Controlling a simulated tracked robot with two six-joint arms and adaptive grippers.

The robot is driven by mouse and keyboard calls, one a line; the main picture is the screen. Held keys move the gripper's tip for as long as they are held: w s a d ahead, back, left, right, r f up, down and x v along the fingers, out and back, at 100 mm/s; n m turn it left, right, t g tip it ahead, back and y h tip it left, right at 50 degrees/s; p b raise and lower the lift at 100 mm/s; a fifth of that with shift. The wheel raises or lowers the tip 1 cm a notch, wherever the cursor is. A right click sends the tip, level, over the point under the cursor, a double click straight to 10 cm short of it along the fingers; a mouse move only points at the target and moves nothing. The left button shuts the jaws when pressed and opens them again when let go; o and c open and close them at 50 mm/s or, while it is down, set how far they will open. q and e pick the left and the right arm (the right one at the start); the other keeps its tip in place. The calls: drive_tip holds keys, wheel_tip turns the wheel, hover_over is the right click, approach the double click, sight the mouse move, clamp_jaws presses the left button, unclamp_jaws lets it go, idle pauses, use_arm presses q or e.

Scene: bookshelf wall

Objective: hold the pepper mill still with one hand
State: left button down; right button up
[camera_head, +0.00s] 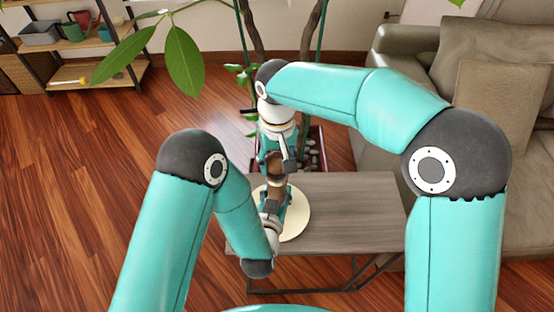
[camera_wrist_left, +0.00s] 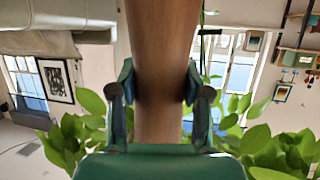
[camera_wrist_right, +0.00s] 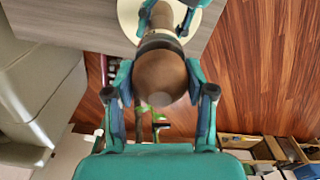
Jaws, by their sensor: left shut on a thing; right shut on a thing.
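The brown wooden pepper mill (camera_head: 275,179) stands over a cream round mat (camera_head: 299,214) on the small table. My left gripper (camera_head: 272,203) is shut on the mill's lower body. In the left wrist view the brown shaft (camera_wrist_left: 162,112) runs between its two fingers. My right gripper (camera_head: 280,155) is above it, shut on the mill's rounded top. In the right wrist view that brown knob (camera_wrist_right: 161,77) sits between the fingers, with a dark band beyond it. The mill's base is mostly hidden in the head view.
The grey-brown wooden table (camera_head: 355,205) has clear room right of the mat. A planter with stones (camera_head: 312,160) and a leafy plant stands behind it. A grey-green sofa (camera_head: 480,80) is at right. A shelf with pots (camera_head: 70,48) is far left.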

sight(277, 155)
idle(0.4)
drive_tip(key=o, duration=1.2)
wheel_tip(277, 155, up, 12)
